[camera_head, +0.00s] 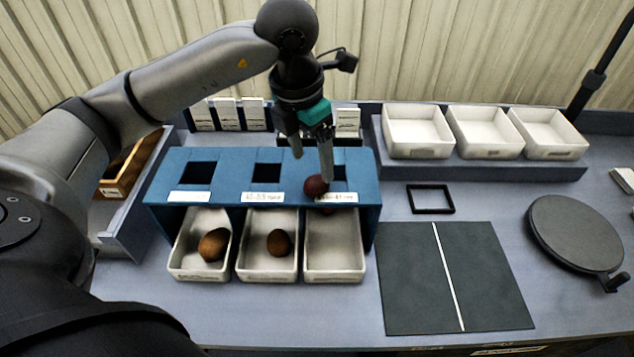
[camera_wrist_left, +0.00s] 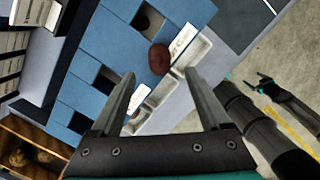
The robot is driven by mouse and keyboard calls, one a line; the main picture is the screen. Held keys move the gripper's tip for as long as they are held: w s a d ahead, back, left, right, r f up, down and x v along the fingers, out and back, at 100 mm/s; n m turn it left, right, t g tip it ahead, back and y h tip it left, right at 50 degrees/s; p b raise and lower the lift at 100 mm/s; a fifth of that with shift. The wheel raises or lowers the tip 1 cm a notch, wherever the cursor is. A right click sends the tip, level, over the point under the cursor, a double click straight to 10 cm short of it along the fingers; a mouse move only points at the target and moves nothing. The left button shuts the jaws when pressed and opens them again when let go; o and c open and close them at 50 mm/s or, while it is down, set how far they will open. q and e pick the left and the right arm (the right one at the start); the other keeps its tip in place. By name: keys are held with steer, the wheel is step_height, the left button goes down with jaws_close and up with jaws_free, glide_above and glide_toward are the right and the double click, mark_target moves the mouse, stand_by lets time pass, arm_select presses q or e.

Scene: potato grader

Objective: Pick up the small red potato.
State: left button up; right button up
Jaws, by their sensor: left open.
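A small dark red potato (camera_head: 316,186) rests on top of the blue grader box (camera_head: 225,172), near its front edge beside the right hole. In the left wrist view the potato (camera_wrist_left: 159,58) lies just past the fingertips, roughly in line with the gap between them. My left gripper (camera_head: 313,168) points down at the potato, open and empty; its fingers also show in the left wrist view (camera_wrist_left: 160,78). In the head view one fingertip overlaps the potato's edge; I cannot tell if they touch. My right gripper (camera_wrist_left: 255,82) shows small at the right, away from the grader.
White bins stand under the grader; the left bin (camera_head: 181,268) and middle bin (camera_head: 252,271) each hold a brown potato. Three white trays (camera_head: 418,152) stand on the back right shelf. A black frame (camera_head: 431,212), dark mat (camera_head: 405,300) and round plate (camera_head: 575,232) lie right.

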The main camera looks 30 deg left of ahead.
mark_target(316, 178)
arm_select(q)
steer(key=shift+w+f, duration=0.15)
steer(key=shift+f, duration=0.95)
steer(key=f, duration=0.3)
steer(key=shift+w+d+f+p, duration=0.15)
steer(key=shift+w+f+p, duration=0.1)
steer(key=shift+w+p, duration=0.1)
steer(key=shift+w+f, duration=0.1)
steer(key=shift+f, duration=0.35)
arm_select(e)
steer(key=shift+w+r, duration=0.2)
steer(key=shift+w, duration=0.25)
steer(key=shift+w+r, duration=0.2)
steer(key=shift+w, duration=0.25)
arm_select(q)
jaws_close()
